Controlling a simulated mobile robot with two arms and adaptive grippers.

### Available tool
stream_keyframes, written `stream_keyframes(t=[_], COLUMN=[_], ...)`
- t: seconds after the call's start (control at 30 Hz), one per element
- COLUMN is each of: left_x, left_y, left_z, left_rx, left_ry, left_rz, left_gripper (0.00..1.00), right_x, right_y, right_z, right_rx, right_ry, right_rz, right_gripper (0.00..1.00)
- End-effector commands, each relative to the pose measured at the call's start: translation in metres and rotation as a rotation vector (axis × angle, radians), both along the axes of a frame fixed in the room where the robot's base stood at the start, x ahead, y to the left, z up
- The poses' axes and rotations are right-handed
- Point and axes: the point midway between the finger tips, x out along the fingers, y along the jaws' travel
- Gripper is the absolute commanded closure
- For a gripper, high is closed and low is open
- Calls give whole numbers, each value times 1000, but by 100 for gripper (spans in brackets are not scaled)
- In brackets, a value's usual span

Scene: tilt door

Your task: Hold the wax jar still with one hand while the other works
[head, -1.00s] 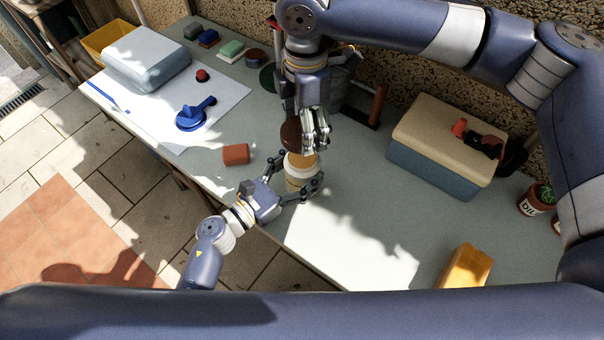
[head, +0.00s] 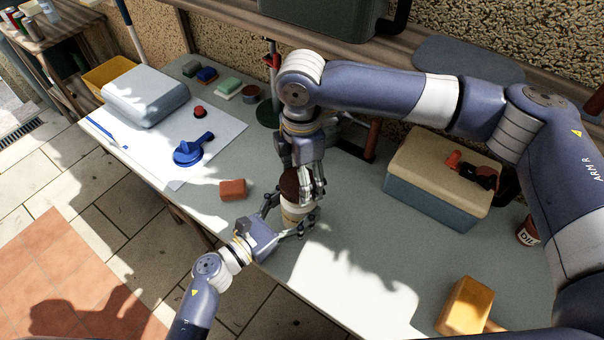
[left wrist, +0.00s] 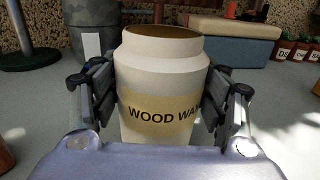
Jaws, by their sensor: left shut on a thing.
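The wax jar (head: 295,213) is a cream jar on the table, between the fingers of my left gripper (head: 287,222). The left wrist view shows the jar (left wrist: 160,85) upright, with a tan "WOOD WAX" label and an open, brownish top; a left-gripper finger lies against each side. A dark brown round lid (head: 289,184) is at the fingers of my right gripper (head: 312,192), which reaches down from above. In the head view the lid covers part of the jar's top. The right gripper's far finger is hidden, but it appears to grip the lid.
A reddish block (head: 232,190) lies left of the jar. A blue tool (head: 192,152) rests on a white sheet further left. A cream-and-blue box (head: 440,190) stands at right; a yellow container (head: 464,305) is front right. Table between jar and yellow container is clear.

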Motion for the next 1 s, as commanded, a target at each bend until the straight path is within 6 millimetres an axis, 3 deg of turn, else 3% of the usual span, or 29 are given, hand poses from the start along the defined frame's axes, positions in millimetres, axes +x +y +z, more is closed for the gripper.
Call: stream_keyframes(t=[0.4, 1.0], left_x=[0, 0], left_y=[0, 0], left_z=[0, 0], left_rx=[0, 0], left_ry=[0, 0], left_rz=[0, 0], left_gripper=[75, 75], right_x=[0, 0], right_y=[0, 0], right_z=[-18, -19], right_rx=[1, 1], right_ry=[0, 0], right_rz=[0, 0], right_gripper=[46, 46])
